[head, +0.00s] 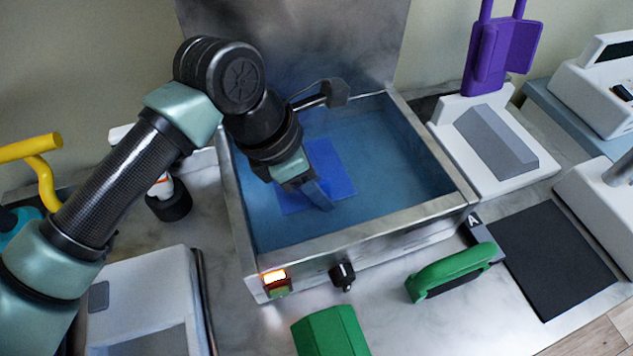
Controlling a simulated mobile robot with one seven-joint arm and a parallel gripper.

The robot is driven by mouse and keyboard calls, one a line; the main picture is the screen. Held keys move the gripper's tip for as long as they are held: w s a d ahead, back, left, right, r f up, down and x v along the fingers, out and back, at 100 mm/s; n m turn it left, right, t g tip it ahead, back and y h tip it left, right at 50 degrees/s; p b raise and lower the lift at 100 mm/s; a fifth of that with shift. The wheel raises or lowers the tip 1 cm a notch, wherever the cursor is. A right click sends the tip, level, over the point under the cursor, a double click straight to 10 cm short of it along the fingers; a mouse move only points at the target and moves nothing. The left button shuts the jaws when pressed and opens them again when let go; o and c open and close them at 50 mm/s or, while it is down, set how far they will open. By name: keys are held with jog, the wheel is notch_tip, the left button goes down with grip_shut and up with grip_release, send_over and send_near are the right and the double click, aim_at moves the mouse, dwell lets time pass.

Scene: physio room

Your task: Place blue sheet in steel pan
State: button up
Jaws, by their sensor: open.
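The steel pan (445,205) is a square metal basin holding bluish liquid, with its lid or back panel (340,40) standing upright behind it. The blue sheet (338,163) is a flat, bright blue rectangle lying inside the pan, left of its middle. I cannot tell whether it floats or rests on the bottom. My gripper (308,192) reaches down into the pan over the sheet, open. Its wrist hides the sheet's upper left part. A blue finger or piece shows at the gripper's tip, and contact with the sheet is unclear.
The pan's front has a lit orange switch (274,276) and a black knob (343,273). In front are a green block (330,332) and a green handle (450,270). A black mat (553,257) lies right. A purple holder (500,50) stands behind. A yellow handle (40,155) is left.

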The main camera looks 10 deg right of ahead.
jog(key=shift+r+p, duration=0.3)
jog(key=shift+r, duration=0.05)
jog(key=v, duration=1.1)
jog(key=shift+a+r, duration=0.2)
jog(key=shift+r, duration=0.1)
jog(key=shift+s, duration=0.15)
